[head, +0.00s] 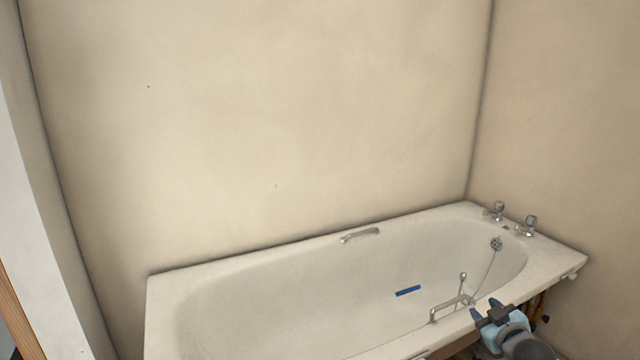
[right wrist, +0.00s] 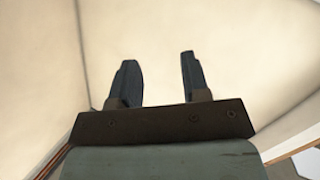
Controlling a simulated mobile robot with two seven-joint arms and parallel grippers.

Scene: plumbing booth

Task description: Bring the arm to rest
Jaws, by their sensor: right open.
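My right gripper (head: 486,309) is at the lower right of the head view, by the near rim of the white bathtub (head: 240,290), close to the near grab handle (head: 450,308). I cannot tell whether it touches the rim. In the right wrist view its two dark fingers (right wrist: 157,80) stand apart with nothing between them, and pale wall lies beyond. My left gripper is not in view.
Two taps (head: 530,225) stand on the tub's right end. A far grab handle (head: 360,235) is on the back rim. A blue strip (head: 408,291) lies inside the tub. Pipes (head: 540,305) show under the right end. Bare walls (head: 270,120) enclose the tub.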

